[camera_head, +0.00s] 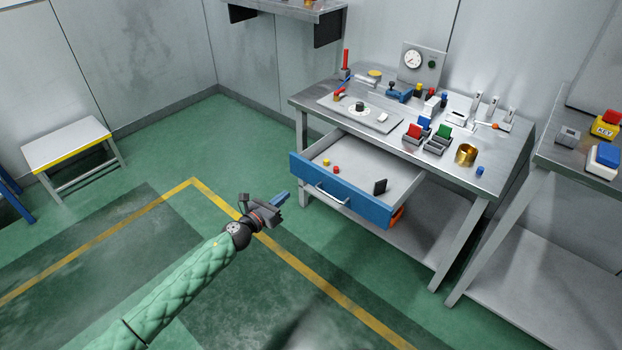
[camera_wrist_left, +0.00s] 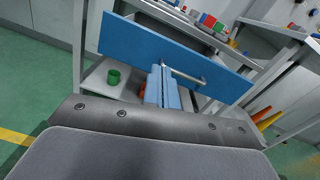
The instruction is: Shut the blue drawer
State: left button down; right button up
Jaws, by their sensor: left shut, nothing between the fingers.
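The blue drawer (camera_head: 345,193) stands pulled out from under the metal workbench. Its blue front carries a silver bar handle (camera_head: 331,194). Inside lie small red and yellow pieces (camera_head: 331,165) and a dark block (camera_head: 380,187). My left gripper (camera_head: 284,197) is in front of the drawer, left of the handle in the head view, with its blue fingers shut and empty. In the left wrist view the shut fingers (camera_wrist_left: 162,88) point toward the drawer front (camera_wrist_left: 170,55), and their tips overlap the handle's left end (camera_wrist_left: 185,77). I cannot tell whether they touch. My right gripper is not in view.
The workbench (camera_head: 480,180) holds a gauge panel, coloured bins (camera_head: 438,143) and a brass cup (camera_head: 466,154). A second table (camera_head: 570,180) is at right, a low stool (camera_head: 66,144) at left. The floor before the drawer is clear.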

pick_arm(q)
jog(key=m, duration=0.2)
jog(key=p, duration=0.3)
send_near(318, 171)
jog(key=shift+m+h, duration=0.3)
jog(key=x, duration=0.5)
jog(key=shift+w, duration=0.35)
jog(key=shift+w+d+f, duration=0.1)
jog(key=shift+w+d, duration=0.3)
jog(key=shift+w, duration=0.1)
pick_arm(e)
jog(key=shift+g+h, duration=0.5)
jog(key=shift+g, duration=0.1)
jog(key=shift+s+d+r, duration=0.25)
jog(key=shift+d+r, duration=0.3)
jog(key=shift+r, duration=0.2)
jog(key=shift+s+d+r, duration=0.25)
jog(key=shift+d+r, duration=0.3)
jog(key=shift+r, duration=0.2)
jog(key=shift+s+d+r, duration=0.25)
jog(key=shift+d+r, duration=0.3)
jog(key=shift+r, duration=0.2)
